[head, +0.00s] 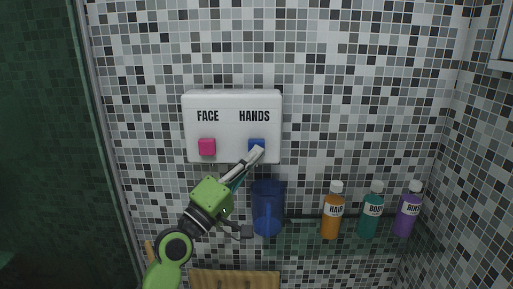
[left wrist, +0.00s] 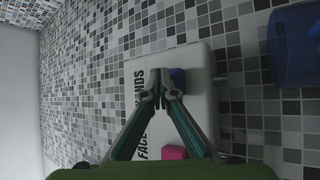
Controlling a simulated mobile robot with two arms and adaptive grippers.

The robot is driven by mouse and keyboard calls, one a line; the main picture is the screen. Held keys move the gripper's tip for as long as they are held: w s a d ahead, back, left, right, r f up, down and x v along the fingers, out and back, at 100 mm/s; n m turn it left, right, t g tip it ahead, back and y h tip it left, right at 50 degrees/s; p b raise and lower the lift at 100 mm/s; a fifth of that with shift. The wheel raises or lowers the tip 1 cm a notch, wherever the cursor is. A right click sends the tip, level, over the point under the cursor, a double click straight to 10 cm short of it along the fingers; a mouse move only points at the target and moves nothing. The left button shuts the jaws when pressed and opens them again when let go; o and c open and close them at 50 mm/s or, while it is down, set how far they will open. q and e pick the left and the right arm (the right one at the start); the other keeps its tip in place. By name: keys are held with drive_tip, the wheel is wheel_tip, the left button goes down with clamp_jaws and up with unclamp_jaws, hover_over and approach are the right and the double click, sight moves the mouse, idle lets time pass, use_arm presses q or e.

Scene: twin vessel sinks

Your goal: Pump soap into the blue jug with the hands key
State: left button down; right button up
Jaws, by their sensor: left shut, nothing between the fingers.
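A white dispenser (head: 232,112) on the tiled wall carries the words FACE and HANDS. A pink key (head: 207,147) sits under FACE and a blue hands key (head: 255,144) under HANDS. My left gripper (head: 258,151) is shut and empty, its fingertips at the blue key and overlapping its lower part. In the left wrist view the shut fingertips (left wrist: 164,96) are beside the blue key (left wrist: 177,78); I cannot tell whether they touch it. The blue jug (head: 267,208) stands upright below the HANDS side. It also shows in the left wrist view (left wrist: 292,48). My right gripper is not in view.
An orange HAIR bottle (head: 332,212), a teal BODY bottle (head: 371,212) and a purple RINSE bottle (head: 408,211) stand in a row right of the jug. A wooden slatted piece (head: 235,280) is at the bottom. The wall above the dispenser is clear.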

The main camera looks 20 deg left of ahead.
use_arm(q)
drive_tip(key=shift+s+d, duration=0.15)
drive_tip(key=shift+s, duration=0.35)
drive_tip(key=shift+s+d+p, duration=0.25)
drive_tip(key=shift+s+p, duration=0.05)
drive_tip(key=shift+s, duration=0.5)
drive_tip(key=shift+s+d+p, duration=0.2)
drive_tip(key=shift+s+p, duration=0.15)
drive_tip(key=shift+s, duration=0.45)
drive_tip(key=shift+s+d+p, duration=0.25)
drive_tip(key=shift+s+p, duration=0.05)
drive_tip(key=shift+s, duration=0.5)
drive_tip(key=s, duration=0.2)
drive_tip(key=s+d+p, duration=0.1)
drive_tip(key=shift+s, duration=0.4)
drive_tip(key=shift+w, duration=0.1)
